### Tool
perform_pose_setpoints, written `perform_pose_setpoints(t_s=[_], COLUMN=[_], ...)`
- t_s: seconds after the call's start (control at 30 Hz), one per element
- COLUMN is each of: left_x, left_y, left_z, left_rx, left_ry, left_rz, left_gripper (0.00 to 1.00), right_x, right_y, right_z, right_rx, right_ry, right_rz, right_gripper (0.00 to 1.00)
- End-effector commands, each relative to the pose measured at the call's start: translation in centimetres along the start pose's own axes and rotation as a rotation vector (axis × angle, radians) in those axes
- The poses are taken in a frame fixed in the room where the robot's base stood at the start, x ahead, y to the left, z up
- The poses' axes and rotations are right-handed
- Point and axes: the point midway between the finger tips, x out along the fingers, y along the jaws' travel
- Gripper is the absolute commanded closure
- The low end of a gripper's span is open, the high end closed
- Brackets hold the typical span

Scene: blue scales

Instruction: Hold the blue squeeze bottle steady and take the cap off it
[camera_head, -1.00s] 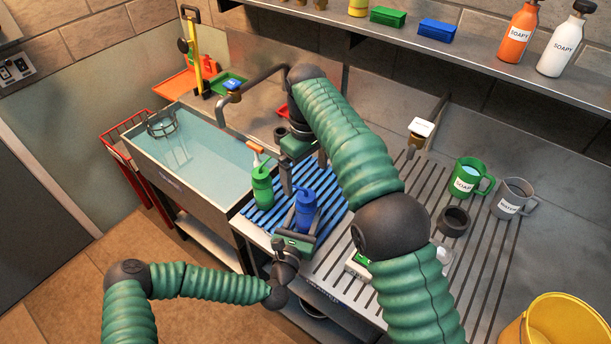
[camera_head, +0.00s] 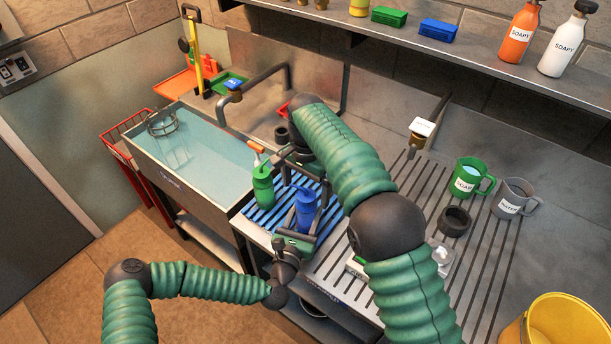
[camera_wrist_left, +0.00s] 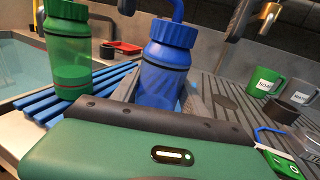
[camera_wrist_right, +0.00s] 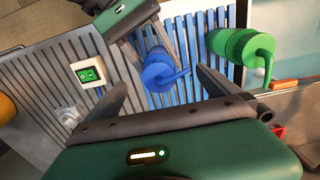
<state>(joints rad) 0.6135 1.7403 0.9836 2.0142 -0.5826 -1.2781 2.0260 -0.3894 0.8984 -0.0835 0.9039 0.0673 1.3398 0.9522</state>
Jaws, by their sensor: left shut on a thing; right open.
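The blue squeeze bottle (camera_head: 306,212) stands upright on the blue slatted rack (camera_head: 262,218), its blue cap with bent spout on top. It also shows in the left wrist view (camera_wrist_left: 164,75) and, from above, in the right wrist view (camera_wrist_right: 158,70). My left gripper (camera_head: 300,232) is shut on the bottle's body from the near side. My right gripper (camera_wrist_right: 160,95) is open and empty above the rack. In the right wrist view the bottle's cap lies between its spread fingers, apart from them. In the head view my right forearm partly hides this gripper.
A green squeeze bottle (camera_head: 263,186) stands on the rack left of the blue one. The water-filled sink (camera_head: 200,160) is further left. A green mug (camera_head: 470,177), a grey mug (camera_head: 512,198) and a dark ring (camera_head: 454,221) stand on the ribbed counter at right.

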Motion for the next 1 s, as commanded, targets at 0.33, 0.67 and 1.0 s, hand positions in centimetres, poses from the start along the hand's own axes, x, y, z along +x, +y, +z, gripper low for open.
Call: perform_pose_setpoints(t_s=[0.33,0.67,1.0], left_x=[0.00,-0.01,-0.01], left_y=[0.02,0.02,-0.01], left_z=[-0.01,-0.02,-0.02], left_rx=[0.001,0.000,0.000], left_ry=[0.000,0.000,0.001], left_rz=[0.001,0.000,0.000], left_gripper=[1.00,1.00,1.00], right_x=[1.66,1.62,1.61], right_y=[0.01,0.01,-0.02], right_z=[0.03,0.02,0.05], right_rx=[-0.002,-0.002,-0.002], right_ry=[0.000,0.000,-0.001], right_rz=[0.000,0.000,0.000], right_gripper=[0.00,0.35,0.80])
